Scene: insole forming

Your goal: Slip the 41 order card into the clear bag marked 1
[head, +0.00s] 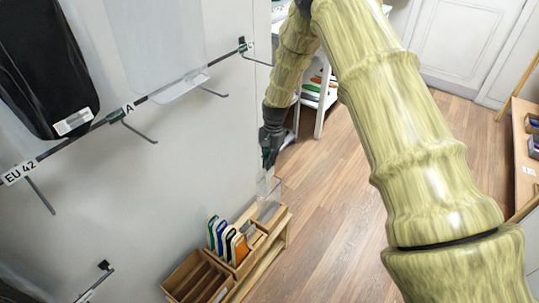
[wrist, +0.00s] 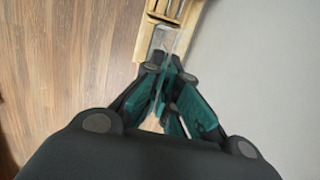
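A clear, see-through piece (head: 268,187) shows just below the fingers, and a clear shape (wrist: 163,42) shows at the tips in the wrist view. I cannot tell whether the fingers grip it or it stands behind them. No mark 1 is readable. Several coloured cards (head: 226,240) stand in a brown box on the bench; no number 41 is readable on them.
The wooden bench (head: 284,237) also bears an empty-looking slotted brown box (head: 190,277). A white shelf (head: 322,95) stands behind my arm. The wooden floor (head: 340,220) is clear.

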